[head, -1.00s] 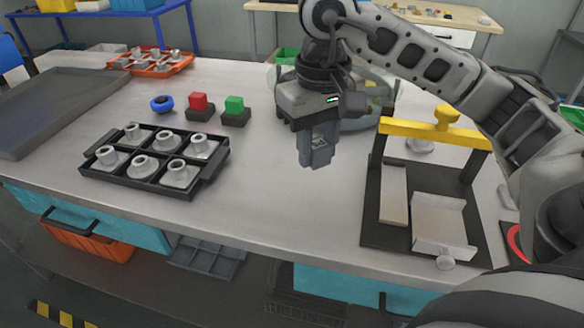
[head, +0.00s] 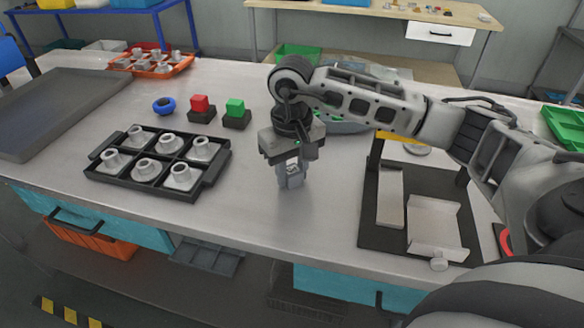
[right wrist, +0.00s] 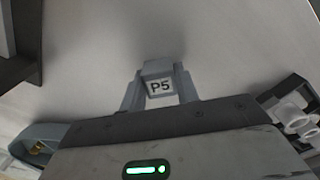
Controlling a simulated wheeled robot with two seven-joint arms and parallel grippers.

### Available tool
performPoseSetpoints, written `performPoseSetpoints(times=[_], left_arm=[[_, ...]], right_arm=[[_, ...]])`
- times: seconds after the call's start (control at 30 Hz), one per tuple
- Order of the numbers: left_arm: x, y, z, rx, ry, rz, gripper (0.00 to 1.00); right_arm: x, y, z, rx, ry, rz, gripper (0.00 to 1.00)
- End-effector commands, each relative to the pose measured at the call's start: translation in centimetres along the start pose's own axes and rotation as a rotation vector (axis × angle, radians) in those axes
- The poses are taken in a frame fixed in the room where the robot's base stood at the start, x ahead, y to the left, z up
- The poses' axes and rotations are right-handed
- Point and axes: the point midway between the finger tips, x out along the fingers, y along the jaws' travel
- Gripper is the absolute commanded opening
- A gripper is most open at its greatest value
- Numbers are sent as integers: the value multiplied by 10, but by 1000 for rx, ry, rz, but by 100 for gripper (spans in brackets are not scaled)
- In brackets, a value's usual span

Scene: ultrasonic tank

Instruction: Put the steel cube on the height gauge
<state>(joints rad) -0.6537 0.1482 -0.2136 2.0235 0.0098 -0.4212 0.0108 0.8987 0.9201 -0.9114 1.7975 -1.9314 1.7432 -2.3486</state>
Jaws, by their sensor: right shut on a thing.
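My right gripper (head: 291,184) points down over the middle of the bench. It is shut on a small grey block, the steel cube (right wrist: 159,86), which shows a "P5" label between the fingers in the right wrist view. In the head view the cube is mostly hidden by the fingers, and I cannot tell whether it touches the bench. The fixture with a black base (head: 368,225), light plates and a yellow crossbar, seemingly the height gauge, stands to the right of the gripper. My right arm hides much of its crossbar. My left gripper is not in view.
A black tray (head: 209,177) of several grey fittings stands left of the gripper. Bench in front of the gripper is clear.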

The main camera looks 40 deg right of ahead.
Motion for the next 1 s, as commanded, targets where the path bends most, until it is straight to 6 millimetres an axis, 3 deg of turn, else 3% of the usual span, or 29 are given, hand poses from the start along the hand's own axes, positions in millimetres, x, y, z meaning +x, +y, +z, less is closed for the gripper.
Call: performPoseSetpoints(times=[0.2, 0.23, 0.3, 0.67, 0.77, 1.0], left_arm=[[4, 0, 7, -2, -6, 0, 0], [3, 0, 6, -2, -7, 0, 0], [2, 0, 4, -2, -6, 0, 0], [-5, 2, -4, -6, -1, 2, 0], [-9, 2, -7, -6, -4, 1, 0], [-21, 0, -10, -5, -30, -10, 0]], right_arm=[[5, 0, 0, 0, 2, -1, 0], [4, 0, 0, 0, 1, 0, 36], [3, 0, 0, 0, 1, 0, 52], [-3, 0, 0, 0, 0, 0, 52], [-18, 0, -1, 0, 4, 0, 52], [-72, 0, -1, -1, 4, 0, 52]])
